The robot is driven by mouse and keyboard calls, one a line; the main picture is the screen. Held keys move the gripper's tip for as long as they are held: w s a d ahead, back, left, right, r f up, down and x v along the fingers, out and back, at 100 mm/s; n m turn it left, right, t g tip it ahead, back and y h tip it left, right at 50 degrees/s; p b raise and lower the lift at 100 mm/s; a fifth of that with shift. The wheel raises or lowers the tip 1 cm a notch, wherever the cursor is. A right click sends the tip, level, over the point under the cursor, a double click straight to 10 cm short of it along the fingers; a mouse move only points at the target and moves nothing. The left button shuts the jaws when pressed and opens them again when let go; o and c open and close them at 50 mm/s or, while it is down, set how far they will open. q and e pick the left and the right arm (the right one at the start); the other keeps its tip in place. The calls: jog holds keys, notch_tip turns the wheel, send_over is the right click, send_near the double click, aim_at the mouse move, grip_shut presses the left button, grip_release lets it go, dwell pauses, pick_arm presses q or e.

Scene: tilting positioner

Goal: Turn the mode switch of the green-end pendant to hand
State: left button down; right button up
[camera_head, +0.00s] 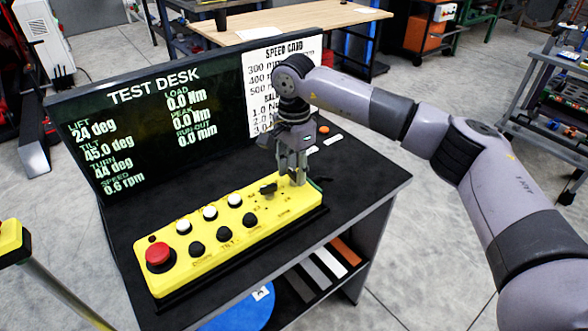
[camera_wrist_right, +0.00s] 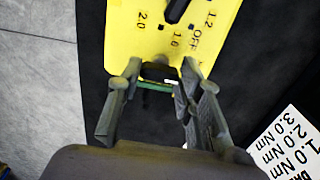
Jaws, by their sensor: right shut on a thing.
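The yellow pendant (camera_head: 232,238) lies on the black desk, with a red stop button (camera_head: 159,256) at its left end and white and black buttons along it. A thin green strip (camera_wrist_right: 153,86) edges its other end in the wrist view. My right gripper (camera_head: 292,178) points down at that end and is shut on a small black switch knob (camera_wrist_right: 158,71), which sits between the fingertips in the wrist view. The knob's setting and its labels are hidden by the fingers. A second black knob (camera_head: 267,188) stands beside it, with number and OFF marks around it. My left gripper is out of view.
The test desk display (camera_head: 150,115) rises behind the pendant, with a white speed card (camera_head: 262,75) close to my right wrist. Bare black desk top (camera_head: 365,180) lies to the right. A yellow-topped post (camera_head: 12,242) stands at the left edge.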

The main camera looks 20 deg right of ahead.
aim_at(294, 171)
jog(key=o, duration=1.2)
jog(key=shift+c, duration=0.2)
jog(key=shift+r, duration=0.15)
notch_tip(294, 171, up, 12)
